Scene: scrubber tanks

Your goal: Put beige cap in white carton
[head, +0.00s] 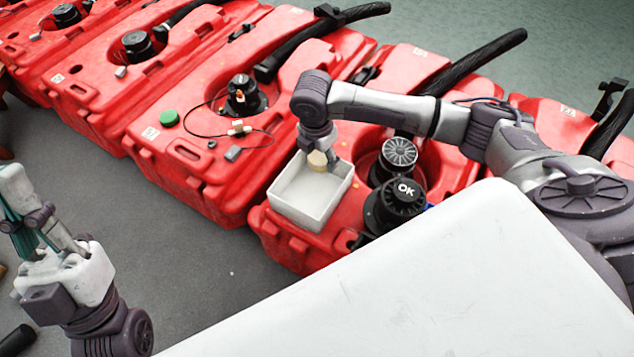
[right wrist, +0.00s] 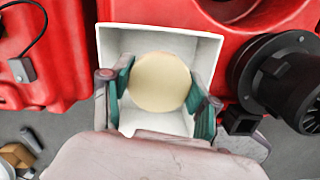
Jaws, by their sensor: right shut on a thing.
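The beige cap (right wrist: 159,82) is a round disc between the two fingers of my right gripper (right wrist: 160,90). In the head view the cap (head: 317,159) shows at the fingertips of my right gripper (head: 320,158), over the back part of the white carton (head: 286,212). The carton is an open square box on a red tank, and it also shows behind the cap in the right wrist view (right wrist: 112,42). I cannot tell how far the cap is above the carton floor. My left gripper (head: 25,215) is at the left edge, far from the carton; its fingers are partly cut off.
Several red scrubber tanks (head: 205,150) stand in a row. A green cap (head: 169,118) lies on the neighbouring tank. A white surface (head: 430,290) fills the lower right.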

